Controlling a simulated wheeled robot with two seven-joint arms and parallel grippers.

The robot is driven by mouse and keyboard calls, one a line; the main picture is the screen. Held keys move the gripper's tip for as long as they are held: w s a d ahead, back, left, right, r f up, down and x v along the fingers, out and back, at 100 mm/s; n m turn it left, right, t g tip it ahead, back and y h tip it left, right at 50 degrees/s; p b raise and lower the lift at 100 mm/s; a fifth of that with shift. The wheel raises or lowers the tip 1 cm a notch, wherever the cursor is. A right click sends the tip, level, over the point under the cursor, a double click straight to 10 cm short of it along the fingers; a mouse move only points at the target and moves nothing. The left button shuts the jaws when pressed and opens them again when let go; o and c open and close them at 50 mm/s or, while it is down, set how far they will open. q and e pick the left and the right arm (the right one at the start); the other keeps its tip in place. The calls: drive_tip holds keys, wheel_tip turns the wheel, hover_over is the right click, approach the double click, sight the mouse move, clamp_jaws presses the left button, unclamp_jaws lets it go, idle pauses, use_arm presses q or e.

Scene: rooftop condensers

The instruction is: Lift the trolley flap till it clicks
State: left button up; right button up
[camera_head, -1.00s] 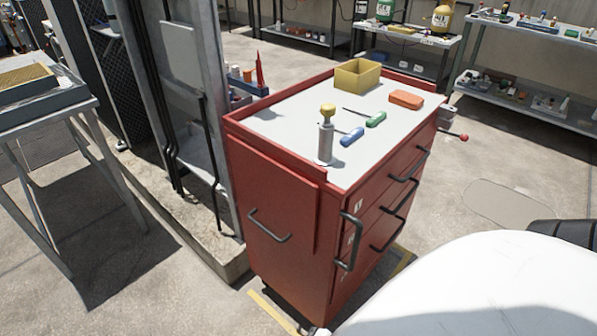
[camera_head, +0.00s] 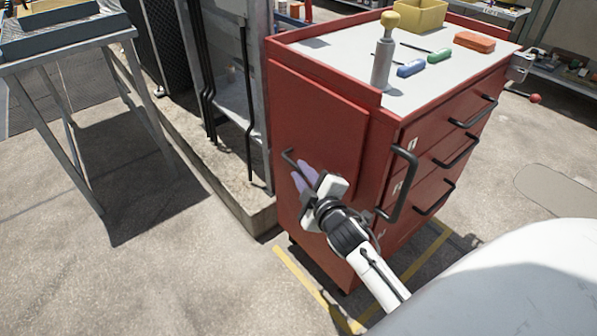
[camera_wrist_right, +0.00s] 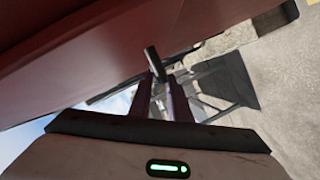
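The red trolley (camera_head: 398,132) stands in the middle of the head view. Its red flap (camera_head: 322,118) hangs down flat against the near side. The flap's dark handle (camera_head: 288,156) is partly hidden behind my right gripper (camera_head: 303,174). My right gripper is at the handle with its two fingers apart. In the right wrist view, the dark handle (camera_wrist_right: 155,64) shows at the tips of the fingers (camera_wrist_right: 160,92), seemingly between them; I cannot tell whether they touch it. My left gripper is not in view.
A grey pump-like cylinder (camera_head: 383,58), blue (camera_head: 411,68) and green (camera_head: 439,56) tools, an orange block (camera_head: 474,41) and a yellow bin (camera_head: 419,14) are on the trolley top. A metal table (camera_head: 70,45) stands left.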

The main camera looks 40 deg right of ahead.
drive_tip(key=x, duration=0.2)
drive_tip(key=shift+w+f, duration=0.1)
drive_tip(key=shift+w, duration=0.2)
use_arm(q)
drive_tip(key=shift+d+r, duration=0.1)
use_arm(e)
drive_tip(key=shift+w+d, duration=0.1)
clamp_jaws()
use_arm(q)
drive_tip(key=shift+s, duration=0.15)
